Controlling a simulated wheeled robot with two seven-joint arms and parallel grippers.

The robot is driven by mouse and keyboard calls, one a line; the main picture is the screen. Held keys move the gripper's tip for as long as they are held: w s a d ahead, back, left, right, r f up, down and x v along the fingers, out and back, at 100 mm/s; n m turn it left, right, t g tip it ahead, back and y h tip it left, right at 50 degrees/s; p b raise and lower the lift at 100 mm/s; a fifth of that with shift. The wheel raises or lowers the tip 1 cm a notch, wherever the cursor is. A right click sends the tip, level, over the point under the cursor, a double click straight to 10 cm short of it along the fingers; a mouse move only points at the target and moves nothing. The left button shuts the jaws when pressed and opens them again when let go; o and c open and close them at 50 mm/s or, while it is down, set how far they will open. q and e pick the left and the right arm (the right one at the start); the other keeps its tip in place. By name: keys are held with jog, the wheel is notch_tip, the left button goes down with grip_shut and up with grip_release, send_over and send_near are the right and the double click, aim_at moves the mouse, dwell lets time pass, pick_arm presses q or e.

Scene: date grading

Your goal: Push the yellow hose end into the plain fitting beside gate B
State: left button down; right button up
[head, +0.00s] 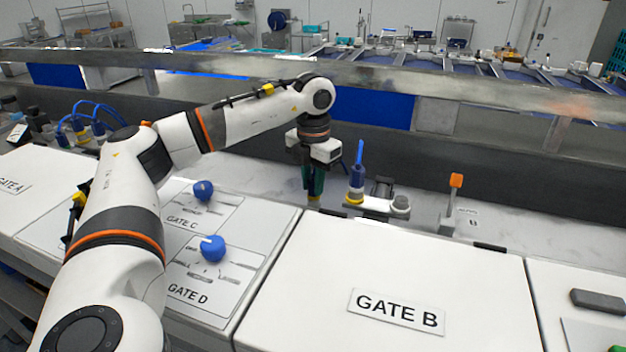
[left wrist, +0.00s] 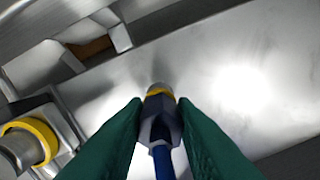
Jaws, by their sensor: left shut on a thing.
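My left gripper (head: 313,188) has its green fingers shut on the yellow hose end (left wrist: 159,110), a grey connector with a yellow band and a blue hose. In the left wrist view, the hose end lies between the fingertips, its banded tip pointing away from the camera. Whether the tip touches anything cannot be told. A yellow-ringed metal fitting (left wrist: 42,139) is at the lower left, apart from the fingers. My right gripper is out of view.
The gate B cover (head: 390,270) is in front of the fittings. An orange-topped lever (head: 455,190) stands farther right. Blue knobs for gate C (head: 203,190) and gate D (head: 212,248) rise near my left arm. A metal rail (head: 450,86) runs behind.

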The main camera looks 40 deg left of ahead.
pick_arm(q)
jog(key=c, duration=1.8)
grip_release()
jog(key=shift+c, duration=0.2)
jog(key=o, duration=1.1)
jog(key=shift+r+p, duration=2.05)
jog(key=shift+r, duration=0.6)
jog(key=shift+r+p, duration=0.3)
jog(key=shift+r, duration=2.05)
